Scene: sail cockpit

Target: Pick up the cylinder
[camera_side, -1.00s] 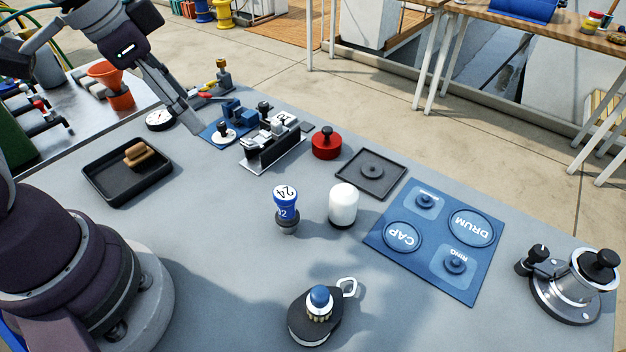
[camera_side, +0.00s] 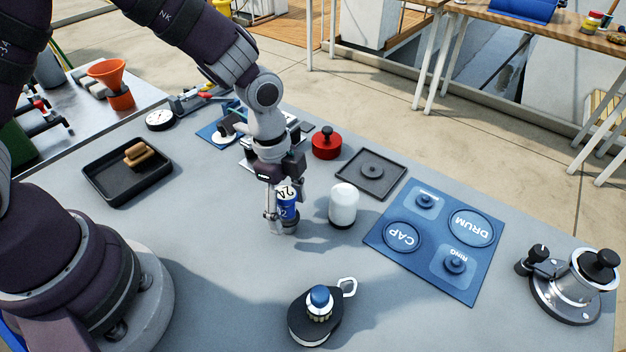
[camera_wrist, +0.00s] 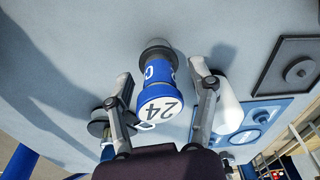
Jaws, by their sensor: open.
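A blue cylinder-shaped piece (camera_side: 288,207) with a white top marked 24 and a dark grey base stands upright on the grey bench. My gripper (camera_side: 285,213) is lowered over it from above, its fingers open to either side. In the wrist view the blue piece (camera_wrist: 158,88) shows between the two fingers of my gripper (camera_wrist: 162,84), with a visible gap on each side. A plain white cylinder (camera_side: 343,204) with a dark base stands just to the right. In the wrist view it (camera_wrist: 227,108) is partly hidden behind the right finger.
A blue board (camera_side: 410,262) marked CAP, DRUM and RING lies to the right. A red knobbed piece (camera_side: 326,147) and dark square plate (camera_side: 355,178) lie behind. A black pulley block (camera_side: 303,326) is in front, a black tray (camera_side: 105,192) left. The bench between is clear.

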